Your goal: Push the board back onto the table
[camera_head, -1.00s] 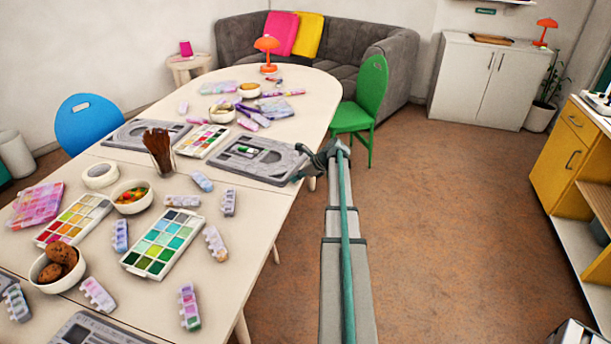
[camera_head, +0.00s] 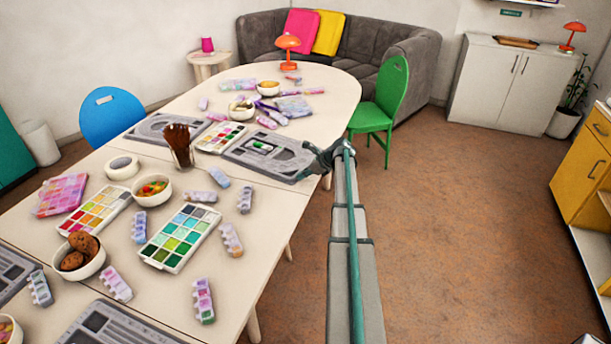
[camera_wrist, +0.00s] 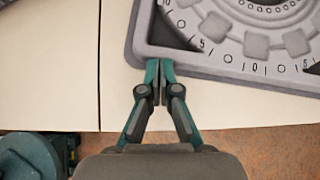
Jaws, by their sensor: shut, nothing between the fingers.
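The grey bead board (camera_head: 262,152) lies flat on the white table (camera_head: 262,215) near its right edge, with a small green and white item in its middle. In the wrist view, the board's near rim (camera_wrist: 222,68) and corner show, with bare table (camera_wrist: 240,110) between the rim and the table edge. My gripper (camera_head: 306,172) reaches in from the right at the board's near right corner. In the wrist view, my gripper (camera_wrist: 159,66) is shut and empty, with its fingertips at the board's corner. Whether they touch the rim is hard to tell.
Paint palettes (camera_head: 180,238), bowls (camera_head: 152,190), a cup of brushes (camera_head: 180,145) and several bead boxes crowd the table to the left. A green chair (camera_head: 383,105) stands behind the arm. The floor (camera_head: 460,220) on the right is clear.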

